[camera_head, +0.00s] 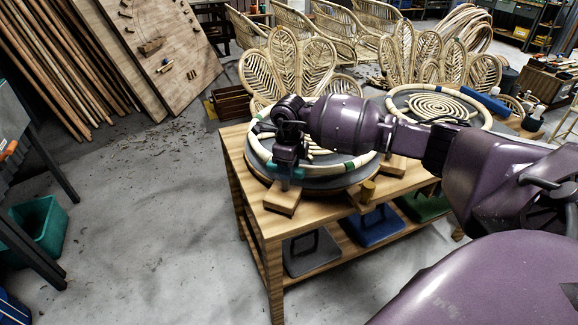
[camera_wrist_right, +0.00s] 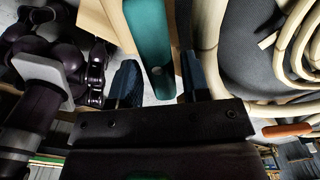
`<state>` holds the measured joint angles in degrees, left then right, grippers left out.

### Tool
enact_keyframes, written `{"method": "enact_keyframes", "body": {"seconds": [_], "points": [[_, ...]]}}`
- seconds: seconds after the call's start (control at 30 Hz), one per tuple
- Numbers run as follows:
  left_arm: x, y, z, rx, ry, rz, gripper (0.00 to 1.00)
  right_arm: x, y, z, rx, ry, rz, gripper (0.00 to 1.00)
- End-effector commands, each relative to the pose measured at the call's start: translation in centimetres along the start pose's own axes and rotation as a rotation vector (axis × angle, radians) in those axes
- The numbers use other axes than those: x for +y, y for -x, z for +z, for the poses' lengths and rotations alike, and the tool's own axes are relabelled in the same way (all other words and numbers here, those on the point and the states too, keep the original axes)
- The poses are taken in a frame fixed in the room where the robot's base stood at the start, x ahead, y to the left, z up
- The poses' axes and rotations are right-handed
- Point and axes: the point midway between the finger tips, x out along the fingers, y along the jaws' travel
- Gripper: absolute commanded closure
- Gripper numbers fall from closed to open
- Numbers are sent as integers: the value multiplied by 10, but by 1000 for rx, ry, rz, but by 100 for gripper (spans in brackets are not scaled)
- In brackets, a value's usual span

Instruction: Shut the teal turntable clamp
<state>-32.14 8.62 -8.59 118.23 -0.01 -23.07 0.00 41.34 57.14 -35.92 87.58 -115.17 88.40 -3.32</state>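The teal turntable clamp (camera_head: 292,172) is at the near left edge of the round turntable (camera_head: 342,182), mostly hidden by my right gripper (camera_head: 285,160). In the right wrist view, its long teal bar (camera_wrist_right: 150,45) reaches down between the two dark fingers of my right gripper (camera_wrist_right: 158,84). The fingers stand apart, with a gap on each side of the bar, so the gripper is open around it. A pale rattan ring (camera_head: 357,162) with dark green bands lies on the turntable, partly behind my right arm. My left gripper is not seen.
A second disc with coiled rattan (camera_head: 437,105) is at the right. The floor to the left is clear up to a teal bin (camera_head: 40,228).

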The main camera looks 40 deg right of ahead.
Motion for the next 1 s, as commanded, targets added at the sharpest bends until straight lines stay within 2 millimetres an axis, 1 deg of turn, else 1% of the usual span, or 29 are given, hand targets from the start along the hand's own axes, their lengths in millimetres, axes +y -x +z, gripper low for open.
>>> {"method": "enact_keyframes", "body": {"seconds": [0.03, 0.23, 0.43, 0.67, 0.87, 1.0], "points": [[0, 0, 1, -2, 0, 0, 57, 0, 0, 0, 0, 0, 0, 65], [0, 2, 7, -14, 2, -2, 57, 0, 0, 0, 0, 0, 0, 96], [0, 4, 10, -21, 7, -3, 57, 0, 1, 0, 0, -11, 0, 96], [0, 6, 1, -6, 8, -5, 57, 1, 2, 0, -1, -94, -1, 96], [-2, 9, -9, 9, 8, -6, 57, 3, 4, 1, -3, -244, -1, 96], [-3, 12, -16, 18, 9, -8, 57, 4, 5, 1, -2, -375, -1, 96]]}}
